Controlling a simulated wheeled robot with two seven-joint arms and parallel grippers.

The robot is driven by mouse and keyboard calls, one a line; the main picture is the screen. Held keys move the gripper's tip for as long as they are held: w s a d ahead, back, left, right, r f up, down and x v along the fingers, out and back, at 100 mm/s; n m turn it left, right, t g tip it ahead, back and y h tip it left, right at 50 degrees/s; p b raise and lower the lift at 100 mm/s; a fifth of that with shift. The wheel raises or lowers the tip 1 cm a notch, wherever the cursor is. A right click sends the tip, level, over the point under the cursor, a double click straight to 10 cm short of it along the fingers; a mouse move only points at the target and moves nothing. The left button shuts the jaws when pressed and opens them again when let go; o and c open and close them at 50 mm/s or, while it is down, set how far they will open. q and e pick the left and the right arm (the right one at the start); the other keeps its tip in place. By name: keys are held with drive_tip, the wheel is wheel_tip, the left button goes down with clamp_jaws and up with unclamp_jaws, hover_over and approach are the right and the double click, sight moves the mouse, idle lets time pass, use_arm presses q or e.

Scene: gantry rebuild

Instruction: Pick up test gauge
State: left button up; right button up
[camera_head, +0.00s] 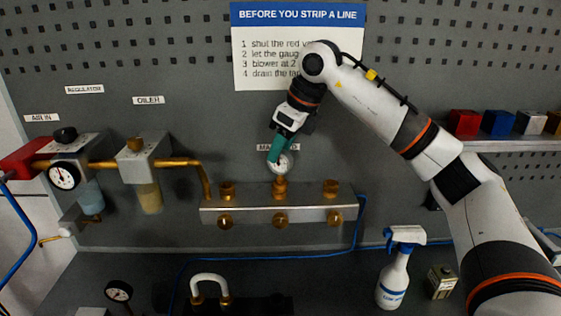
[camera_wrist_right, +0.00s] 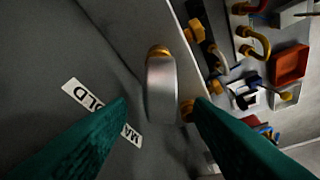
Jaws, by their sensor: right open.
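A small round gauge (camera_head: 284,164) with a pale face stands on the middle brass fitting of the wall manifold (camera_head: 240,215). My right gripper (camera_head: 276,152), with teal fingers, is at this gauge and hides part of it. In the right wrist view the gauge (camera_wrist_right: 161,88) shows edge-on as a silver disc between the open fingers (camera_wrist_right: 161,108), with gaps to both sides. A second dark-rimmed gauge (camera_head: 118,291) is on the bench at lower left. I cannot tell by any label which is the test gauge. My left gripper is not in view.
The regulator (camera_head: 85,150), with its own gauge, and the oiler (camera_head: 146,160) are left of the manifold. A blue hose runs along the bench's back. A spray bottle (camera_head: 394,275) stands at right. A shelf with coloured blocks (camera_head: 498,123) is at far right.

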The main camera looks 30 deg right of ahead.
sight(278, 161)
drive_tip(key=p+x, duration=0.1)
drive_tip(key=x, duration=0.2)
drive_tip(key=shift+s+d+f+p, duration=0.15)
drive_tip(key=shift+d+f+p, duration=0.05)
drive_tip(key=shift+f+p, duration=0.15)
drive_tip(key=shift+a+f, duration=0.15)
drive_tip(key=shift+f, duration=0.3)
clamp_jaws()
